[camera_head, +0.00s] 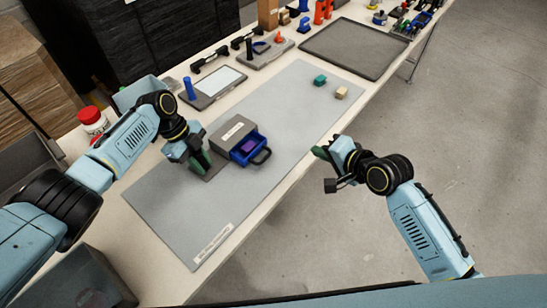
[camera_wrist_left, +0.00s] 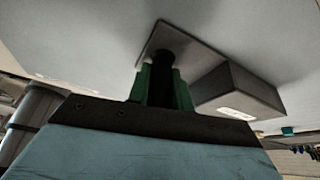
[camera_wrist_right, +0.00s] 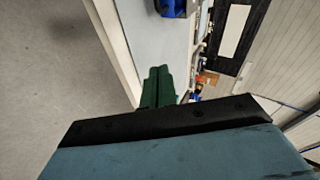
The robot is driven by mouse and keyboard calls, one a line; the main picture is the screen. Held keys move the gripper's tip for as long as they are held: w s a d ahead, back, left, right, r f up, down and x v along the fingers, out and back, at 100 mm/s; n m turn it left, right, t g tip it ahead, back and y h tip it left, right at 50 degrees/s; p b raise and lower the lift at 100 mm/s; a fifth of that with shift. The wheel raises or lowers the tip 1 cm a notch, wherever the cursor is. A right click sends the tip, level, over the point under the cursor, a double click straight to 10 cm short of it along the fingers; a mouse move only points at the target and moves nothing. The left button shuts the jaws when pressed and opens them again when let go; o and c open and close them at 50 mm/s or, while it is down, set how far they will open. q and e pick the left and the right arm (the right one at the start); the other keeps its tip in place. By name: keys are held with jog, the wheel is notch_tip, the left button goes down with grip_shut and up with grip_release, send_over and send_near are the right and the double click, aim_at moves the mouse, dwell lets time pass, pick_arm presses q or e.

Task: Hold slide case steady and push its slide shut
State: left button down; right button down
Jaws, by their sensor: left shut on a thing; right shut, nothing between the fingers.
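The grey slide case (camera_head: 231,133) sits on the grey mat, with its blue slide (camera_head: 248,149) pulled out toward the right. The slide has a dark looped handle (camera_head: 262,156) at its outer end, and something purple lies inside it. My left gripper (camera_head: 200,161) is at the case's near left side, shut on a black post (camera_wrist_left: 161,68) that rises from the case's base plate (camera_wrist_left: 190,50). The case body (camera_wrist_left: 238,90) stands beside that post. My right gripper (camera_head: 324,152) is shut and empty, apart from the slide, to its right near the mat's right edge. Its green fingers (camera_wrist_right: 158,86) touch each other.
A dark tray (camera_head: 355,48) and a framed board (camera_head: 212,86) with a blue post stand behind. A red-lidded jar (camera_head: 92,121) is at the left.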

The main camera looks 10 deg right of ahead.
jog(key=s+a+r+g+y, duration=0.2)
jog(key=s+a, duration=0.1)
jog(key=s, duration=0.1)
send_near(251, 148)
jog(key=f, duration=0.4)
jog(key=shift+w+a+f, duration=0.15)
jog(key=shift+w+a, duration=0.05)
jog(key=shift+w, duration=0.05)
jog(key=w+a, duration=0.4)
jog(key=shift+w+a, duration=0.1)
jog(key=shift+a, duration=0.15)
pick_arm(q)
jog(key=shift+d, duration=0.1)
dwell(0.4)
